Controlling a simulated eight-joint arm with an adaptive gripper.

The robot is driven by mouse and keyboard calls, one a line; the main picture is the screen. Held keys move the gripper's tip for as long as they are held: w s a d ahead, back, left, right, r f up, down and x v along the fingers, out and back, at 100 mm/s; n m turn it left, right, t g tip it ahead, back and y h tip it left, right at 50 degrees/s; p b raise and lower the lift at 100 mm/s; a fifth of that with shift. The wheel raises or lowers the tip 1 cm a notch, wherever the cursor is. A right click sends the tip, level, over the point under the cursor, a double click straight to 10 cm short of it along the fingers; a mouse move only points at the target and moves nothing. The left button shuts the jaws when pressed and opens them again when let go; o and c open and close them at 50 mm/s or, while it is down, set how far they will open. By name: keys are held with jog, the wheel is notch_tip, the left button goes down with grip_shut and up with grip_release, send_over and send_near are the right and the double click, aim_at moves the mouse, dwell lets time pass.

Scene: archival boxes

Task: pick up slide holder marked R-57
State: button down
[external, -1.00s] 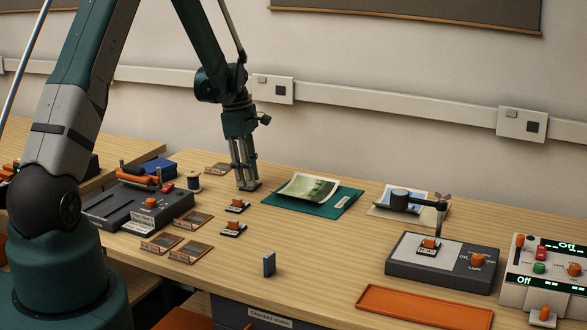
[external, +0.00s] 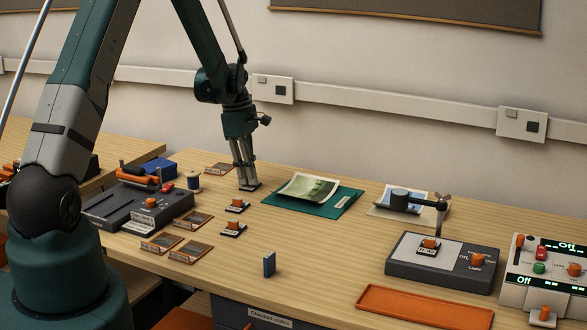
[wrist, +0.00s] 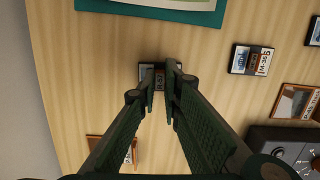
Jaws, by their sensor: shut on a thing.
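A small dark slide holder (wrist: 146,72) with a white label lies under my fingertips in the wrist view; its label is partly covered and seems to end in 57. In the external view it is a dark slab at the foot of my gripper (external: 248,184), on the table. My gripper (wrist: 164,85) points down and is shut on the holder's middle, which the fingers hide. Two similar holders with orange knobs, a nearer one (external: 234,229) and a farther one (external: 237,206), stand on the table; one also shows in the wrist view (wrist: 250,60), its label hard to read.
A green folder (external: 342,203) with a picture lies right of my gripper. Framed slides (external: 194,220) and a grey device (external: 110,209) are to the left. A light box (external: 398,265) bearing another holder and an orange tray (external: 425,307) stand right.

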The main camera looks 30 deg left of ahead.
notch_tip(320, 180, up, 10)
jog(key=shift+p, duration=0.45)
dwell(0.4)
jog(key=shift+d, duration=0.15)
dwell(0.5)
